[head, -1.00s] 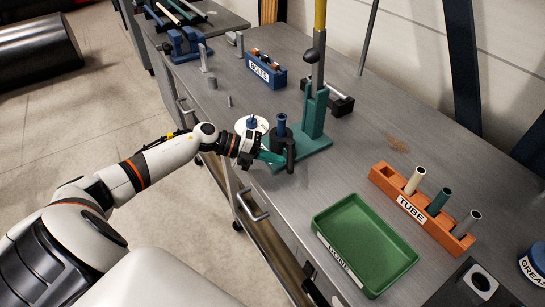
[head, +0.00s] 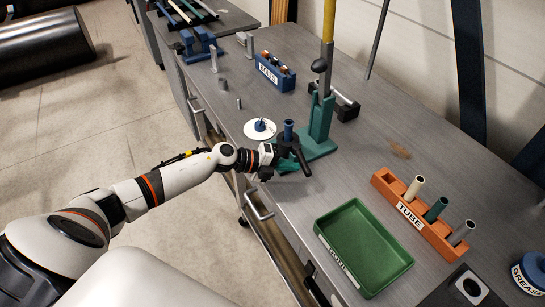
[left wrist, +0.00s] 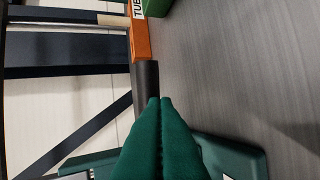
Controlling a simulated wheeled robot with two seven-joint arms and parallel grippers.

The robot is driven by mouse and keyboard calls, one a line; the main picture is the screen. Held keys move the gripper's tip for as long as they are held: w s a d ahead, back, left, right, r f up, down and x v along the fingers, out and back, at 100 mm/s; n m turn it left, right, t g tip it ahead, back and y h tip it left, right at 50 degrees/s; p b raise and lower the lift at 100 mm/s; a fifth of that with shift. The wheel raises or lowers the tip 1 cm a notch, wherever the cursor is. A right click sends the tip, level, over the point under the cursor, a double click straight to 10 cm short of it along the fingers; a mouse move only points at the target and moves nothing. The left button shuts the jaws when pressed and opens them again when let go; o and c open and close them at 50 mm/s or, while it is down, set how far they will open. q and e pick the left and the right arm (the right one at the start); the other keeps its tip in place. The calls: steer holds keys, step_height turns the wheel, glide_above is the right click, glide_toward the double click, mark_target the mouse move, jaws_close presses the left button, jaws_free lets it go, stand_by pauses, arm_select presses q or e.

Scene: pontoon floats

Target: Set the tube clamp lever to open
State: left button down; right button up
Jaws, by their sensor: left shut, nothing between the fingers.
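My right gripper is not in view.
A green tray (head: 365,248) lies in front to the right, with an orange tube rack (head: 425,220) behind it. A white disc (head: 259,129) and a blue bolts box (head: 274,72) are farther back.

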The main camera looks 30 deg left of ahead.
arm_select(q)
steer(key=shift+w+d+p, duration=0.3)
steer(key=shift+d+p, duration=0.1)
steer(key=shift+d, duration=0.55)
steer(key=shift+f, duration=0.1)
